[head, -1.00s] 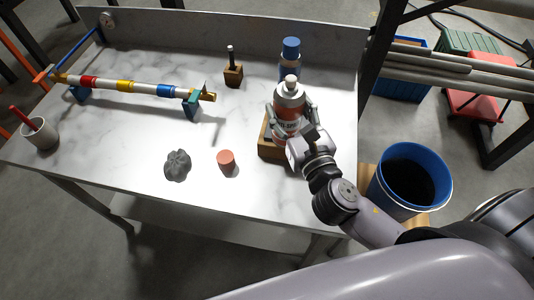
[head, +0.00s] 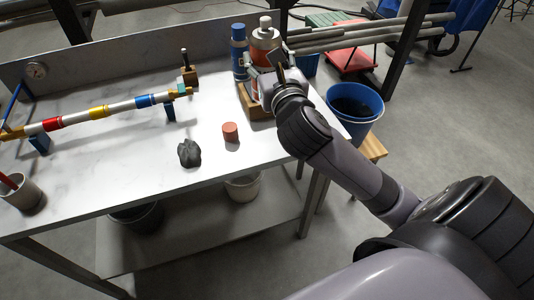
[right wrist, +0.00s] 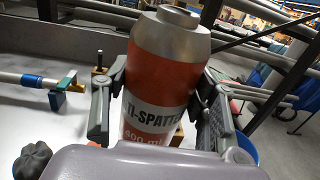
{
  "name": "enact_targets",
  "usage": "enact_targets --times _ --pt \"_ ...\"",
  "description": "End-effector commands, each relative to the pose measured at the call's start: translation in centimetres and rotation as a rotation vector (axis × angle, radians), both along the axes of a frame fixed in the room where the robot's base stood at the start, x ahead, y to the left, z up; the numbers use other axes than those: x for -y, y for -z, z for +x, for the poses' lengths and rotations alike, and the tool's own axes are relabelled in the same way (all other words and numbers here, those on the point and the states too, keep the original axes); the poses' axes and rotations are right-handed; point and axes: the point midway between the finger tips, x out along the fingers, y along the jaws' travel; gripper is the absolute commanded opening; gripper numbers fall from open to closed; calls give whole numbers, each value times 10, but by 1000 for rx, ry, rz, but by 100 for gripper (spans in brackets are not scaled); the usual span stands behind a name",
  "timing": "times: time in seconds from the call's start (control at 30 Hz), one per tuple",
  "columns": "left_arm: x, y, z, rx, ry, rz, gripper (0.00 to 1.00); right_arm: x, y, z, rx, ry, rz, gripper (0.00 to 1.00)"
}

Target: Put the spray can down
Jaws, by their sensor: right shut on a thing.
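The spray can (head: 265,43), silver and orange with an "TI-SPATTER" label, stands upright in the head view, at the right end of the table. My right gripper (head: 266,80) is shut on it, partly hiding its lower part. In the right wrist view the can (right wrist: 168,75) fills the middle, with a finger of the gripper (right wrist: 160,105) on each side. The can's base is hidden, so I cannot tell whether it touches a surface. A wooden box (head: 258,114) is below and beside the gripper. My left gripper is not in view.
A blue bottle (head: 239,55) stands close left of the can. An orange cylinder (head: 230,132) and a dark grey lump (head: 189,153) lie on the white table (head: 120,170). A striped rod (head: 98,112) rests on supports. A blue bin (head: 354,105) stands right of the table.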

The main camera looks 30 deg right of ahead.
Motion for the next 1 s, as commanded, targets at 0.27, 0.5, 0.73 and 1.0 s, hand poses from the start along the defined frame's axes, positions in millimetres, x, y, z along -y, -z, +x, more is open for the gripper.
enact_targets --times 0.27,0.5,0.73,1.0 --pt "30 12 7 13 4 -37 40 12 18 1 -17 23 6 10" --pt "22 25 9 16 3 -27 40 12 83 1 -18 24 6 10" --pt "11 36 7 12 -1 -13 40 12 132 1 -13 23 4 10" --pt "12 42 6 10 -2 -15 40 12 156 1 -11 23 4 10"
